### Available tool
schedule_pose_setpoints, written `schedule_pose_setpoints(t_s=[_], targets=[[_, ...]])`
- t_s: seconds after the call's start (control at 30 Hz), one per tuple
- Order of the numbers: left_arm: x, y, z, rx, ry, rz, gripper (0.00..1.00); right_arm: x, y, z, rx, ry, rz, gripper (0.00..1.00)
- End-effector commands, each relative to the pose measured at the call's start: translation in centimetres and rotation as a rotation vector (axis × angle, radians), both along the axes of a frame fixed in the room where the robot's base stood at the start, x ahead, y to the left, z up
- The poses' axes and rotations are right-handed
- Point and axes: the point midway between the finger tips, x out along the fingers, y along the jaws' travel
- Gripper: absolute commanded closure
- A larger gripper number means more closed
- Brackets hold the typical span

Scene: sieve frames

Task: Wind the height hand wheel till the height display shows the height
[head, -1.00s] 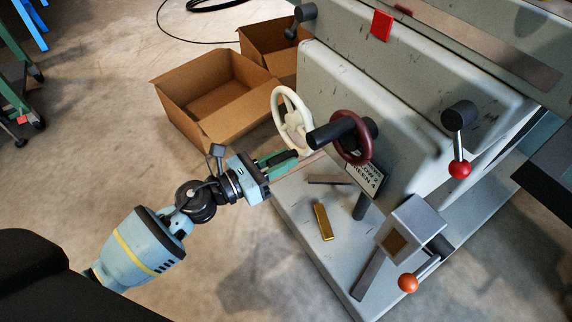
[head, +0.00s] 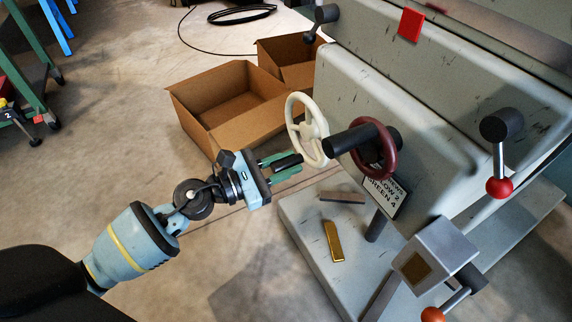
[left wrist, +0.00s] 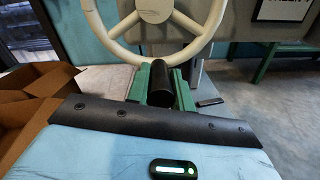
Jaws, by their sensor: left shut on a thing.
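A white hand wheel (head: 307,130) with spokes stands on the left side of the grey machine (head: 365,75). My left gripper (head: 290,164) is at its lower left, with green fingers on both sides of its black handle (head: 287,163). In the left wrist view, the handle (left wrist: 160,84) sits between the fingers, below the white rim (left wrist: 150,55). A dark red hand wheel (head: 388,160) is to the right, behind a thick black cylinder (head: 348,141). I cannot make out a height display or tell which wheel is for height. My right gripper is not in view.
A lettered card (head: 387,192), partly hidden, is under the red wheel. A brass-coloured bar (head: 333,241) and a grey bar (head: 342,197) lie on the machine base. Levers with a red knob (head: 499,188) and an orange knob (head: 432,314) stick out at right. Cardboard boxes (head: 203,124) stand behind.

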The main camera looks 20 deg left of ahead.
Motion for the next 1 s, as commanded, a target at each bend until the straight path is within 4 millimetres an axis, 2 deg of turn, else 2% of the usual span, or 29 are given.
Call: schedule_pose_setpoints(t_s=[0.03, 0.27, 0.3, 0.43, 0.77, 1.0], targets=[[-0.3, 0.0, -1.1, 0.011, 0.018, -0.006, 1.00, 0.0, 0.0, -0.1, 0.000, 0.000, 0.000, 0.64], [-0.3, -0.1, -1.1, 0.011, 0.019, -0.006, 1.00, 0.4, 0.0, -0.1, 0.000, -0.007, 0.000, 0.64], [-0.3, -0.1, -1.1, 0.010, 0.020, -0.006, 0.73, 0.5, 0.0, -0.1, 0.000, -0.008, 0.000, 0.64], [-0.2, 0.0, -0.8, 0.008, 0.015, -0.004, 0.56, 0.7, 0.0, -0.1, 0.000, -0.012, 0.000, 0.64], [-0.3, 0.2, -0.4, 0.002, 0.009, 0.000, 0.56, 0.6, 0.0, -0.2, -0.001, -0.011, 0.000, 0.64], [-2.5, 2.0, -0.6, 0.003, 0.012, 0.000, 0.56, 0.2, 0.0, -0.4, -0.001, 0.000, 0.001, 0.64]])
